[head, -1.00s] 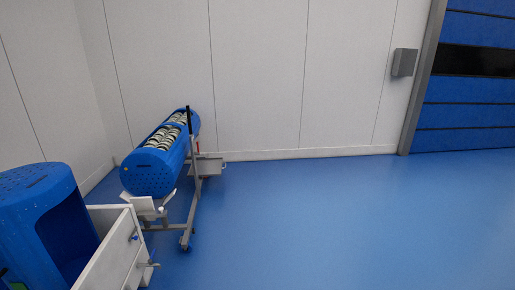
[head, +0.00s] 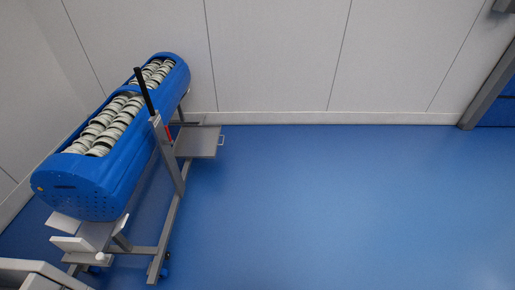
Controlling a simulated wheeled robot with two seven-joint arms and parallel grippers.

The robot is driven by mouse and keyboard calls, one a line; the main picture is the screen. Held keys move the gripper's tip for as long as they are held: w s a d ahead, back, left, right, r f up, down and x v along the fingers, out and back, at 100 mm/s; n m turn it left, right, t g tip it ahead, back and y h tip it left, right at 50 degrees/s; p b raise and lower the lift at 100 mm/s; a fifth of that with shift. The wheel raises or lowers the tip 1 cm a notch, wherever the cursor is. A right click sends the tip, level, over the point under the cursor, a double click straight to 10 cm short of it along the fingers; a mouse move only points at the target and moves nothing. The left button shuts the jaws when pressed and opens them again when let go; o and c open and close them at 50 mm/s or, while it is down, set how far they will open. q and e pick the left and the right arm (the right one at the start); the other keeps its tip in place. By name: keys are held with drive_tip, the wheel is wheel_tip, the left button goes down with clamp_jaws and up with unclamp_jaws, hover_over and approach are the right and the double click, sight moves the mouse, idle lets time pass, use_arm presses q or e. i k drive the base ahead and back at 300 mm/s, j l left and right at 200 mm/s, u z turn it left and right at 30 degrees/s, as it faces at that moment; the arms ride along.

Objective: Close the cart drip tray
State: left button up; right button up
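The cart (head: 172,205) is a grey metal frame on wheels, on the left side of the head view. It carries a long blue drum-shaped tub holder (head: 85,190) with rows of pale round pieces in its open top. The drip tray (head: 198,143) is a flat grey tray with a small handle (head: 222,140) at its right end. It sticks out to the right from the cart's far part, under the level of the blue body. Neither of my grippers is in view.
A black-gripped lever (head: 144,90) stands up from the cart frame. White plates (head: 72,243) sit at its near end. A pale grey edge (head: 35,272) shows at the bottom left. The white wall (head: 280,55) is behind. The blue floor (head: 330,210) right of the cart is clear.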

sight(201, 141)
drive_tip(key=i+l+u, duration=0.15)
drive_tip(key=i+u, duration=0.15)
drive_tip(key=i, duration=0.2)
drive_tip(key=i+l+u, duration=0.3)
drive_tip(key=i, duration=0.15)
